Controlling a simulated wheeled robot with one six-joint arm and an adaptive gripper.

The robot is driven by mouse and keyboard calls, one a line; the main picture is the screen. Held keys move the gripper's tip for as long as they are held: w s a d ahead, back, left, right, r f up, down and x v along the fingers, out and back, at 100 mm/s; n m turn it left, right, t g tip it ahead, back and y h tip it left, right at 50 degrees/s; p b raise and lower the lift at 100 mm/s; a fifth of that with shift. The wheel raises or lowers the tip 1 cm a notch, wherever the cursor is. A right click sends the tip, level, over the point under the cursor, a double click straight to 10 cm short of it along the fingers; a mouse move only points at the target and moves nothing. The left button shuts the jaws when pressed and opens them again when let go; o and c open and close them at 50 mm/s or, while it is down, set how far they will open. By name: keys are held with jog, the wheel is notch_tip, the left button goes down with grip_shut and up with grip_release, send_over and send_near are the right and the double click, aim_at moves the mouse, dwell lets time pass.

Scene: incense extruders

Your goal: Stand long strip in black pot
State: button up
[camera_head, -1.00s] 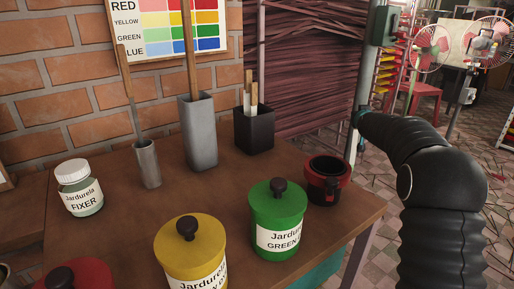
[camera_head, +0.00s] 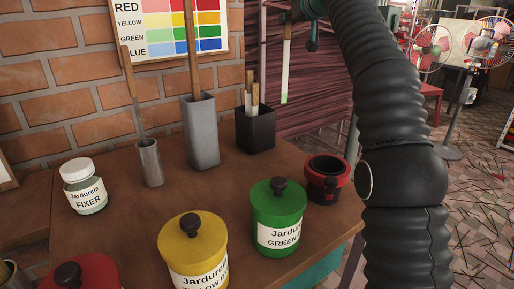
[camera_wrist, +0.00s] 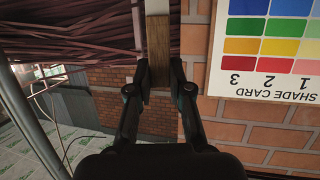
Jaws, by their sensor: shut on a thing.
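My gripper (camera_head: 291,15) is at the top of the head view, shut on a long strip (camera_head: 286,70). The strip hangs nearly upright, pale with a green lower end, and its tip is in the air. In the wrist view the fingers (camera_wrist: 159,78) pinch the strip's brown wooden part (camera_wrist: 159,48). The black pot (camera_head: 262,135) is square and stands at the back of the table, with a few wood-topped strips (camera_head: 255,93) in it. The held strip appears above and right of this pot, apart from it.
On the brown table (camera_head: 130,235) stand a tall grey pot (camera_head: 202,135), a metal cup (camera_head: 150,163), a fixer jar (camera_head: 83,188), a yellow canister (camera_head: 192,245), a green canister (camera_head: 278,215) and a red-and-black cup (camera_head: 325,182). A shade card (camera_wrist: 268,50) hangs on the brick wall.

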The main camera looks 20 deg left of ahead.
jog(key=s+a+r+n+g+y, duration=0.25)
jog(key=s+a+r, duration=0.25)
jog(key=s+r, duration=0.5)
notch_tip(320, 180, down, 20)
jog(key=s, duration=0.2)
jog(key=shift+b, duration=0.45)
jog(key=shift+d+f, duration=0.1)
jog(key=o, duration=0.8)
